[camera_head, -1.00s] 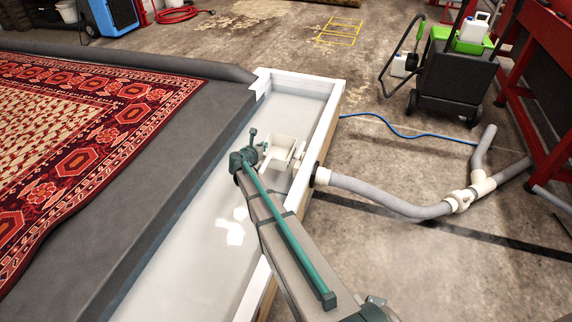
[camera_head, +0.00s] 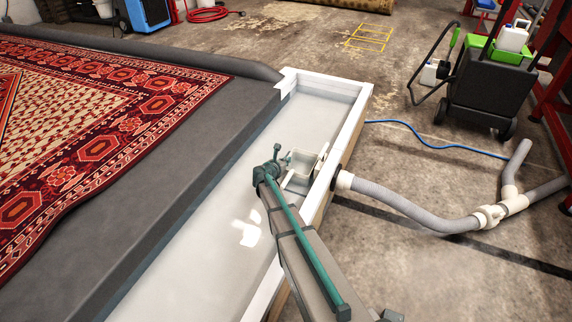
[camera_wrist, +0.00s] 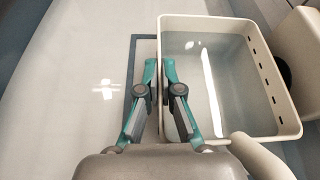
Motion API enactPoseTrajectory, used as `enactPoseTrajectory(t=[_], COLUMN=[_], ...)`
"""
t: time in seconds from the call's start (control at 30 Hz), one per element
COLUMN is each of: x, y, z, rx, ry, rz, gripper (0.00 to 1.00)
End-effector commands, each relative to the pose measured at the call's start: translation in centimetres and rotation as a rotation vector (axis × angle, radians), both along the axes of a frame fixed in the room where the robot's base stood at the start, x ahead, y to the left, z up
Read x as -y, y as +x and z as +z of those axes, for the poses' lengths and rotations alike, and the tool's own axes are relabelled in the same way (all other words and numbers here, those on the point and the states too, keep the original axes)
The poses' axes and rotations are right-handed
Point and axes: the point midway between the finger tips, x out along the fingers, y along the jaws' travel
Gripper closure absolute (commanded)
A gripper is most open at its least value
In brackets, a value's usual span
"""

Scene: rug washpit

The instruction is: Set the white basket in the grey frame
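The white basket (camera_wrist: 214,24) is an open rectangular tub with slots in its right wall. It fills the right half of the wrist view and also shows upright in the trough in the head view (camera_head: 322,156). My gripper (camera_wrist: 160,64) has one finger on each side of the basket's left wall and is closed on it near the rim. The grey frame (camera_wrist: 132,72) is a dark outline on the trough floor, partly visible left of the basket. Its right part is hidden behind the fingers and basket. I cannot tell whether the basket touches the floor.
The trough's white right wall (camera_head: 352,118) and a pipe stub (camera_wrist: 262,158) stand close to the basket. A grey hose (camera_head: 400,203) leaves the trough outside. The pale trough floor (camera_head: 215,215) is clear on the left. A patterned rug (camera_head: 130,110) lies beyond a dark ledge.

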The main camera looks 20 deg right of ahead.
Motion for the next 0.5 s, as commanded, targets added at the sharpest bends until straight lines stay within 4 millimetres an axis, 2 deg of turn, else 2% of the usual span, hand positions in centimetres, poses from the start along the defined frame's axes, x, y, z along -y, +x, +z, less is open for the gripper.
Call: enactPoseTrajectory(t=[0.37, 0.4, 0.5], x=[0.01, 0.00, 0.01], y=[0.01, 0.00, -0.01], z=[-0.26, -0.27, -0.25], rx=[0.000, 0.000, 0.000], ry=[-0.001, 0.000, 0.000], rz=[0.000, 0.000, 0.000], gripper=[1.00, 0.92, 0.75])
